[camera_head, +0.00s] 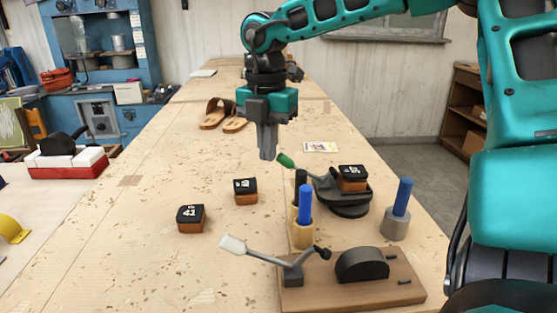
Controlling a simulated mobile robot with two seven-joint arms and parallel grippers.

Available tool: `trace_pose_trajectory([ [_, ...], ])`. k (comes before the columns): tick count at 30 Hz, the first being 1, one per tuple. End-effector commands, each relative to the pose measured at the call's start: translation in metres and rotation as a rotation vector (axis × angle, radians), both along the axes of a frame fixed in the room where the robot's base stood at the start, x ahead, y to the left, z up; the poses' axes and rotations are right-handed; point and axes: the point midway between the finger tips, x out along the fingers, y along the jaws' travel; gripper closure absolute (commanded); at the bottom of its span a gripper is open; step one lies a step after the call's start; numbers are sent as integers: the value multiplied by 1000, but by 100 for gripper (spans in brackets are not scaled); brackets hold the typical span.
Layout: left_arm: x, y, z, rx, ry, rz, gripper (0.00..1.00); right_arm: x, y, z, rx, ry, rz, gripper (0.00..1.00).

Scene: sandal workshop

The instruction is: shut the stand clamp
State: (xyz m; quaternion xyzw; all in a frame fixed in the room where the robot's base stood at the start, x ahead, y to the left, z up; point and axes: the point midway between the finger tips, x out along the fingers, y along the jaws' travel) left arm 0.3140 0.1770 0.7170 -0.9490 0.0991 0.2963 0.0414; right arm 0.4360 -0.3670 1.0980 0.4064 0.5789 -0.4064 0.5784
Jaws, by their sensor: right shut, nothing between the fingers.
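A black stand (348,205) sits on the bench right of centre. A brown block with a black top (352,176) rests on it. A clamp lever with a green handle (286,160) slants up and left from the stand. My right gripper (267,157) points down with its fingers together and empty, just left of the green tip in the picture; I see no clear contact. The lever's lower part is partly hidden behind a dark upright handle. A second clamp, with a white-tipped lever (233,244), is on a wooden board (345,293) in front. My left gripper is out of view.
Two dark-topped blocks (191,218) (246,191) stand left of centre. Blue-handled tools stand in a yellow holder (302,235) and a grey holder (395,228) near the stand. Brown sandals (213,114) lie farther back. The bench's left middle is clear.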

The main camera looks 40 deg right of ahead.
Motion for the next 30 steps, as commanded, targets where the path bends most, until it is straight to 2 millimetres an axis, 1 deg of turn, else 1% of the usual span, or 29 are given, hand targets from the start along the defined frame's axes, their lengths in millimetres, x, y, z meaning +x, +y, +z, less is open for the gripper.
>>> trace_pose_trajectory([
  [1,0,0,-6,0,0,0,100,0,0,-6,0,0,0,100],
  [3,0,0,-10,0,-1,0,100,0,0,-10,0,0,0,100],
  [15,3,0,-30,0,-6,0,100,0,0,-33,-1,0,1,100],
  [26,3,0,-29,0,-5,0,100,-2,-1,-34,-1,8,-1,100],
  [30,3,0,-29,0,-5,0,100,-5,-4,-34,-1,10,-2,100],
])
